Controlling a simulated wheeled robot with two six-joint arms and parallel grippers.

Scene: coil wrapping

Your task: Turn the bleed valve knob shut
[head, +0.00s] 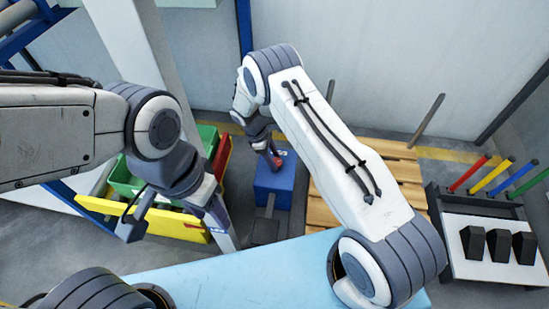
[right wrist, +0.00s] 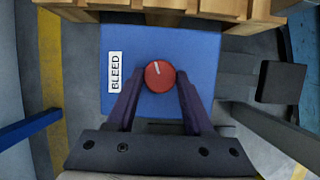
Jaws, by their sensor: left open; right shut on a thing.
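The bleed valve knob (right wrist: 159,76) is round and red with a white line mark, on top of a blue box (right wrist: 196,52). A white label reading BLEED (right wrist: 114,72) lies on the box beside the knob. My right gripper (right wrist: 159,84) is shut on the knob, one finger on each side of it. In the head view the blue box (head: 274,180) stands on the floor, with the right gripper (head: 274,160) over it and the knob partly hidden. My left gripper (head: 180,222) is open and empty, over the yellow bin's side.
Wooden pallet boards (head: 320,208) lie right of the blue box. Green (head: 122,178) and yellow (head: 160,222) bins stand left. A rack with coloured rods and black blocks (head: 490,245) is at far right. A light blue surface (head: 225,275) is in front.

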